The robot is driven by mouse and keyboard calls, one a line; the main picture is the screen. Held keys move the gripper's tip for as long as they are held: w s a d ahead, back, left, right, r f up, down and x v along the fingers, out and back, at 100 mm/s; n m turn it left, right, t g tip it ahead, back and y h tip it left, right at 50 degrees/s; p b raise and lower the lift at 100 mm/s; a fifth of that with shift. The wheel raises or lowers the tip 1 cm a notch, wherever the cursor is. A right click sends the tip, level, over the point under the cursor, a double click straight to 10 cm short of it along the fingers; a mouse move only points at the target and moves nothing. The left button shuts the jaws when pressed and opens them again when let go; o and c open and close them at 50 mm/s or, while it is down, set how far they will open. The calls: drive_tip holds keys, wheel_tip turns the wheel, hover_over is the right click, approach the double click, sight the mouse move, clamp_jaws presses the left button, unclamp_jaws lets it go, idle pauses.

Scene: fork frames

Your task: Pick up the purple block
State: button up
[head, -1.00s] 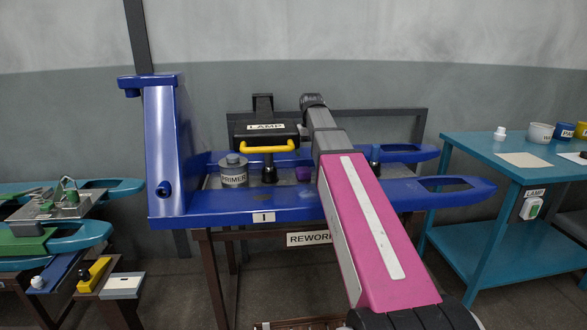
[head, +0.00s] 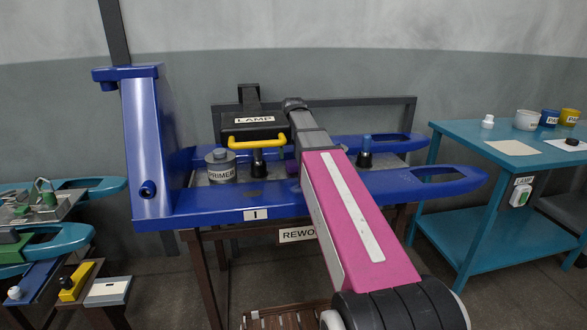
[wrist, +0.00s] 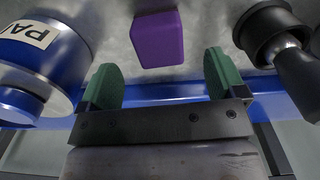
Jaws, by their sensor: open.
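The purple block (wrist: 160,40) lies on a grey metal surface in the wrist view, just beyond and between the fingertips. My gripper (wrist: 160,76) is open, with its two green fingers spread apart and nothing held between them. In the head view, only a small dark purple part of the block (head: 291,166) shows beside my arm. My arm reaches across the blue frame there, and my gripper is hidden behind it.
Black knobbed posts, one (head: 365,158) to the right, stand on the blue fork frame (head: 300,195). A teal table (head: 470,132) is at right.

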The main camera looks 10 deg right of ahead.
sight(294, 163)
drive_tip(key=shift+s+d+f, duration=0.1)
drive_tip(key=shift+f, duration=2.45)
drive_tip(key=c, duration=1)
